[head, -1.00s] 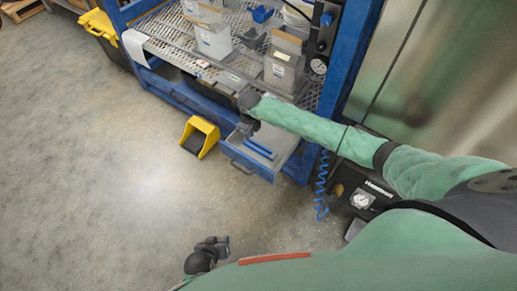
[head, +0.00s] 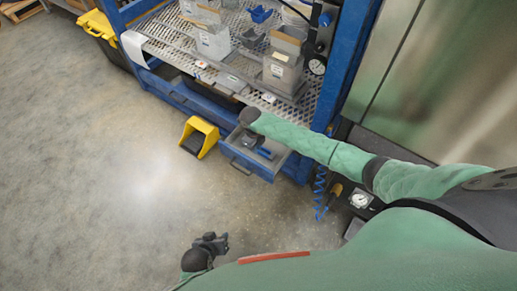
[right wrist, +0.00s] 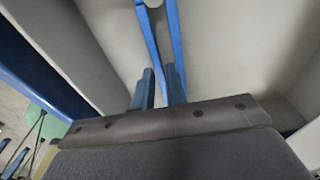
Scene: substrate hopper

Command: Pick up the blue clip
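The blue clip (right wrist: 175,35) has two long thin legs and lies on the light floor of the pulled-out drawer (head: 247,165). In the right wrist view its legs run down toward my right gripper (right wrist: 160,88). The two fingers stand apart at the near ends of the legs; whether they touch the clip is unclear. In the head view my right gripper (head: 252,143) is inside the drawer, and only a bit of blue clip (head: 265,153) shows beside it. My left gripper (head: 215,243) hangs low over the floor, away from everything; its finger gap is too small to judge.
The drawer walls (right wrist: 85,45) enclose the right gripper. Above is a blue-framed bench with a mesh shelf (head: 175,40) holding grey bins (head: 283,70). A yellow pedal guard (head: 200,137) stands left of the drawer. A coiled blue hose (head: 320,190) hangs right. Open floor lies left.

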